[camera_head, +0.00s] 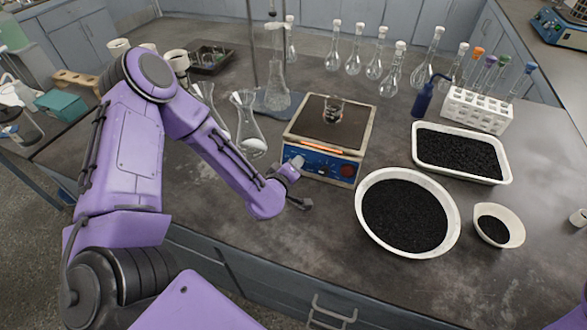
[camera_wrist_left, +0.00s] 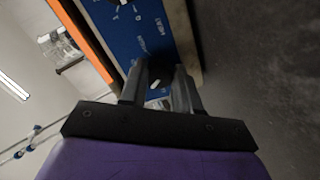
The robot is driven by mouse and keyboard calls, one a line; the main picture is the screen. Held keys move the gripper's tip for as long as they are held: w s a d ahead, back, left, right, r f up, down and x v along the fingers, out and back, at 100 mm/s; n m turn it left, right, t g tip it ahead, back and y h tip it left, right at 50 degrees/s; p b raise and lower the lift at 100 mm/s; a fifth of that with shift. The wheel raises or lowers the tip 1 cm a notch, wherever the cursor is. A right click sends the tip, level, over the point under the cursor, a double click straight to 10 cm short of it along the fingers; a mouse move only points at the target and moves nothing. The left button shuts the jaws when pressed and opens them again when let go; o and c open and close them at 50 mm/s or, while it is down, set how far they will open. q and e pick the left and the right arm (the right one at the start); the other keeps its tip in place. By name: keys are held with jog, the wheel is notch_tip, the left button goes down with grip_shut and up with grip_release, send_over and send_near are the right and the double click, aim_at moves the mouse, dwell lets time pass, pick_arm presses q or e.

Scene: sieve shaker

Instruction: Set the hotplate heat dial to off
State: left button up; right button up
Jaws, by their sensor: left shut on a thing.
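The hotplate (camera_head: 360,145) stands on the bench with a dark top, an orange strip along its front edge and a blue front panel (camera_head: 325,166). A small glass beaker (camera_head: 333,110) sits on its top. My left gripper (camera_head: 298,163) is at the left part of the panel. In the left wrist view, its two fingers (camera_wrist_left: 160,88) are shut on a dark dial (camera_wrist_left: 156,78), one on each side. The dial's pointer setting is mostly hidden, and I cannot read it. My right gripper is not in view.
Flasks (camera_head: 251,128) stand close left of the hotplate, with more glass flasks (camera_head: 374,62) behind. A round white bowl (camera_head: 362,222) and a white tray (camera_head: 508,165), both with black grains, lie to the right. The bench front is clear.

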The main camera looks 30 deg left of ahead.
pick_arm(q)
jog(key=n+b, duration=0.1)
jog(key=n, duration=0.3)
jog(key=shift+n+b, duration=0.3)
jog(key=shift+b, duration=0.05)
jog(key=shift+n+b, duration=0.65)
jog(key=shift+n, duration=0.95)
jog(key=shift+r+n, duration=0.1)
jog(key=shift+n, duration=0.2)
jog(key=o, duration=1.1)
jog(key=shift+c, duration=0.2)
